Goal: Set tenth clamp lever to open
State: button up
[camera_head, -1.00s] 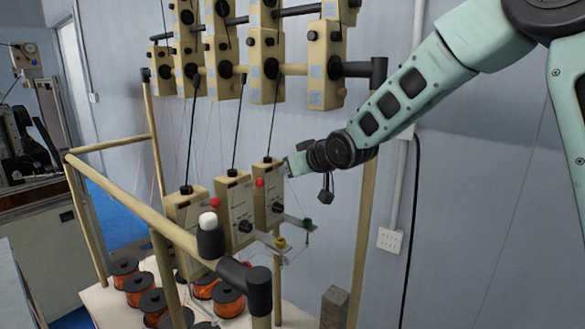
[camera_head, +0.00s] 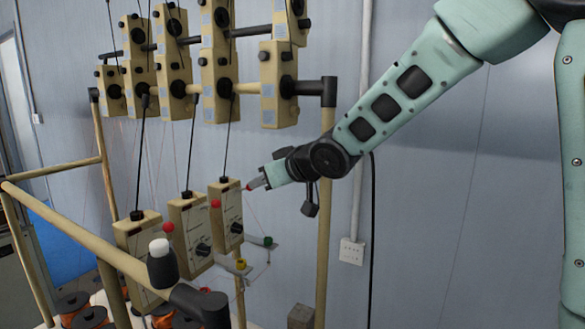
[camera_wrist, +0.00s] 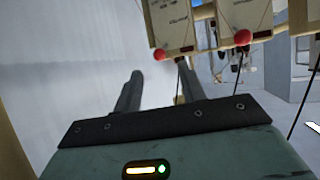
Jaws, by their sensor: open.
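I cannot tell which lever is the tenth.
Beige rails form a frame around the boxes, with a front rail (camera_head: 85,235) at left. More beige boxes (camera_head: 280,85) hang on bars above. Orange spools (camera_head: 90,315) sit at lower left. Bare wall (camera_head: 430,220) lies right of the frame.

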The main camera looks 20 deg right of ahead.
jog(key=v, duration=0.9)
jog(key=shift+s, duration=0.2)
jog(key=shift+r, duration=0.15)
jog(key=s+a+f+g+h+b, duration=0.15)
jog(key=f+b, duration=0.25)
jog(key=f, duration=0.4)
jog(key=s+a+f+g+b, duration=0.1)
jog(key=s+a+f+b, duration=0.2)
jog(key=f+b, duration=0.3)
jog(key=s+a+f+n+g+b, duration=0.1)
jog(key=s+a+f+g+b, duration=0.1)
jog(key=s+f, duration=0.6)
jog(key=s+a+f+n+g+h+b, duration=0.1)
jog(key=s+f+g+b, duration=0.3)
jog(key=s+f, duration=0.4)
jog(key=s+a+f+n+g+h+b, duration=0.1)
jog(key=s+a+f+g+b, duration=0.2)
jog(key=s+f+b, duration=0.2)
notch_tip(320, 180, down, 4)
jog(key=s, duration=0.2)
jog(key=shift+s+a+n, duration=0.3)
jog(key=shift+s, duration=0.1)
jog(key=shift+r+g, duration=0.1)
jog(key=shift+g, duration=0.15)
